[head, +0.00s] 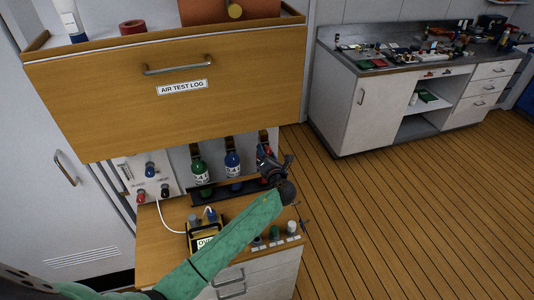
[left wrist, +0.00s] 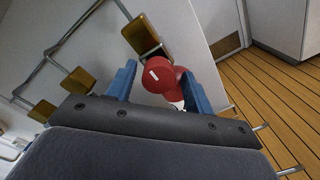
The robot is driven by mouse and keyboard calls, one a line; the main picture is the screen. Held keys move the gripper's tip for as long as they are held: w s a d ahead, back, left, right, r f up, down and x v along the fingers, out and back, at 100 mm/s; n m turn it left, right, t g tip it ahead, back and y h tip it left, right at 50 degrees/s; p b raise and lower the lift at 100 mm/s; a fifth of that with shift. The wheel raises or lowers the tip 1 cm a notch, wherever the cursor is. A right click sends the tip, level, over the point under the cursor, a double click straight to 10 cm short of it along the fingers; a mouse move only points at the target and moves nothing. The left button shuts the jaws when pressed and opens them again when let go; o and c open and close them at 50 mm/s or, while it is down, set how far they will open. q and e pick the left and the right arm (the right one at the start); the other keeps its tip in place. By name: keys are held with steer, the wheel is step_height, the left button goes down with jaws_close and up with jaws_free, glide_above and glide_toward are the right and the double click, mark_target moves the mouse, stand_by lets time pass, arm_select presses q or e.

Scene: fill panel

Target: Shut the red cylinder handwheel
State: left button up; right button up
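In the left wrist view the red cylinder's round red handwheel (left wrist: 159,76), with a white mark on its face, shows between my two blue fingers. My left gripper (left wrist: 159,80) is open around it; a gap shows at the left finger, and the right finger is close to the red part, contact unclear. My right gripper is not in view.
A wooden cabinet front labelled AIR TEST LOG (head: 165,87) overhangs the rack. Below is a wooden counter (head: 165,240) with a yellow-black meter (head: 203,237) and several small knobs. A cluttered workbench (head: 350,65) stands behind right. The floor (head: 400,200) right is clear.

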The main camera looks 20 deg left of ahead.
arm_select(q)
steer(key=shift+r, duration=0.15)
steer(key=b+v, duration=0.3)
steer(key=v, duration=0.4)
steer(key=shift+s+d+b, duration=0.2)
steer(key=shift+s+b, duration=0.1)
steer(key=shift+b, duration=0.1)
